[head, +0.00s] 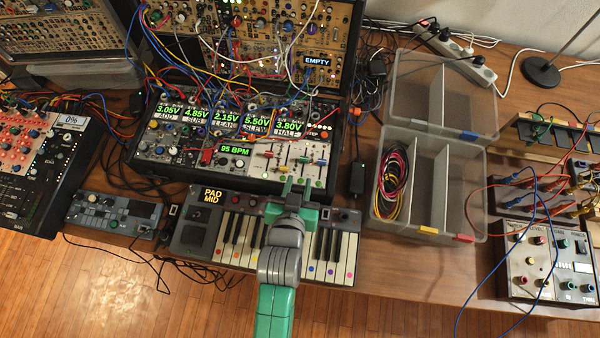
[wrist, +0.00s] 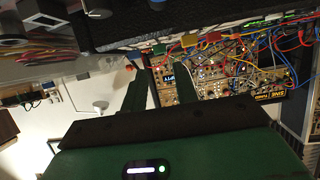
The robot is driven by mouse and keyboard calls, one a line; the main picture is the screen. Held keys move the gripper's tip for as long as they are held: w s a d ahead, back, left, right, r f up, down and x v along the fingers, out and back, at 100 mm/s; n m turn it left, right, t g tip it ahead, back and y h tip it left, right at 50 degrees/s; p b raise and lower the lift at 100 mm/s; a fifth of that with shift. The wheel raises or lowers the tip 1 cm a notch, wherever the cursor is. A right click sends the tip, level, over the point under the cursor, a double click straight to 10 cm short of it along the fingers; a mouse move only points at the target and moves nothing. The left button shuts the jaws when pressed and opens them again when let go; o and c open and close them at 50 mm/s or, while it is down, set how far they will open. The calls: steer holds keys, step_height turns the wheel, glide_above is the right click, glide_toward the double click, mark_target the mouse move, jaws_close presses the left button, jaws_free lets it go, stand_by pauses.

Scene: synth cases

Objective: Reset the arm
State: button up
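My arm (head: 276,308) reaches up from the bottom of the head view over the small keyboard (head: 335,262). My gripper (head: 297,184) is at the front edge of the black synth case (head: 160,165), just below its slider module (head: 290,156). Whether the fingertips touch the case cannot be told. In the wrist view the two green fingers of my gripper (wrist: 160,76) stand apart with a clear gap and nothing held between them.
Patch cables hang over the case's modules. A clear divided bin (head: 452,190) with coiled cables (head: 393,183) stands right of the keyboard, and another bin (head: 420,85) sits behind it. A grey control box (head: 540,262) is at the far right. Bare wood shows at the table's front right.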

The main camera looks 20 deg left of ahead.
stand_by(0.5)
steer(key=w+d+r+t, duration=0.2)
steer(key=r, duration=1)
steer(key=w+d+r+m+t+h, duration=0.1)
steer(key=w+d+r+t, duration=0.15)
steer(key=r, duration=0.85)
steer(key=w+d+r+t, duration=0.1)
steer(key=r+t, duration=0.1)
steer(key=r, duration=1)
steer(key=s+d+r+t+p, duration=0.2)
steer(key=s+r, duration=0.2)
steer(key=r, duration=0.5)
steer(key=s+d+r+t+h+p, duration=0.1)
steer(key=s+r+t, duration=0.15)
steer(key=r, duration=0.65)
steer(key=s+d+r+t+p, duration=0.15)
steer(key=s+r, duration=0.25)
steer(key=r, duration=0.6)
step_height(320, 180, up, 26)
steer(key=p, duration=2.7)
steer(key=shift+f+m+g, duration=0.2)
steer(key=shift+m+g, duration=0.15)
steer(key=shift+m, duration=0.05)
